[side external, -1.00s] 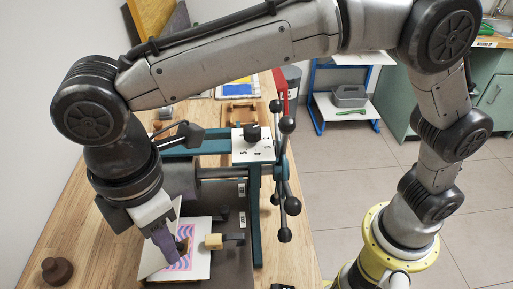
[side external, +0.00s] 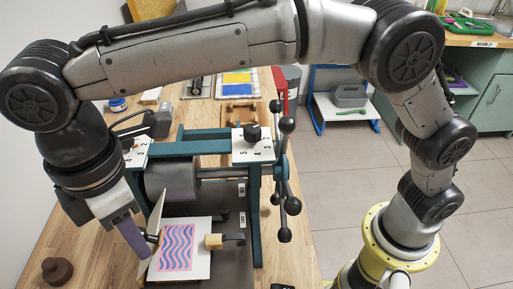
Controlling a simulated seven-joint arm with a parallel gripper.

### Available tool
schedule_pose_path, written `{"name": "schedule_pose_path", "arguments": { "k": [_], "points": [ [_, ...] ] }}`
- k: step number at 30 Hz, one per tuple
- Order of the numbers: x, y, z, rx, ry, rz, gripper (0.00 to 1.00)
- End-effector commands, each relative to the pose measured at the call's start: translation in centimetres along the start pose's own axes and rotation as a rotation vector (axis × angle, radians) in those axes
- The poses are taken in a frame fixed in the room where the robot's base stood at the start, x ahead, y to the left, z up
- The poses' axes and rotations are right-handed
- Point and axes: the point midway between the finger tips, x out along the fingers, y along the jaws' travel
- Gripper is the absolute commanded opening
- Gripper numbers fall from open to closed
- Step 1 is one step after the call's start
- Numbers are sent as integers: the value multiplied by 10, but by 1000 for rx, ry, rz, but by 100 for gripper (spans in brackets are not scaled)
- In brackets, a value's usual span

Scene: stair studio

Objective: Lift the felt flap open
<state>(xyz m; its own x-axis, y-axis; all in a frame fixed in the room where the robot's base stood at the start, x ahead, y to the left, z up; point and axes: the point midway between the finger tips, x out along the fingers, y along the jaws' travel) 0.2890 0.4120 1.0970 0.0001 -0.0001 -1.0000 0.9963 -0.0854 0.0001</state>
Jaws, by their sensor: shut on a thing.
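The felt flap (side external: 158,208) is a thin pale sheet on the left side of the press bed, standing steeply, almost edge-on in the side view. My gripper (side external: 144,246) is at its left face with purple fingers, shut on the flap, seemingly at a small dark tab; the exact contact is partly hidden. To the right of the flap, a pink panel with blue waves (side external: 176,248) lies uncovered on a white sheet (side external: 203,264).
The press roller (side external: 172,180) and teal frame (side external: 256,205) stand just behind the flap. A wooden block (side external: 213,241) sits at the sheet's right edge. The spoked wheel (side external: 284,180) is at right. A brown knob-shaped object (side external: 57,270) stands on the table at front left.

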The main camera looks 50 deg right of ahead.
Motion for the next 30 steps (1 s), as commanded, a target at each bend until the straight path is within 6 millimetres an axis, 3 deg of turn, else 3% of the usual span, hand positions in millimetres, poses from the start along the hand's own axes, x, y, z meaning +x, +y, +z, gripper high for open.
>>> {"name": "schedule_pose_path", "arguments": {
  "k": [30],
  "points": [
    [-6, 23, -26, 1, 2, 2, 8]
  ]
}}
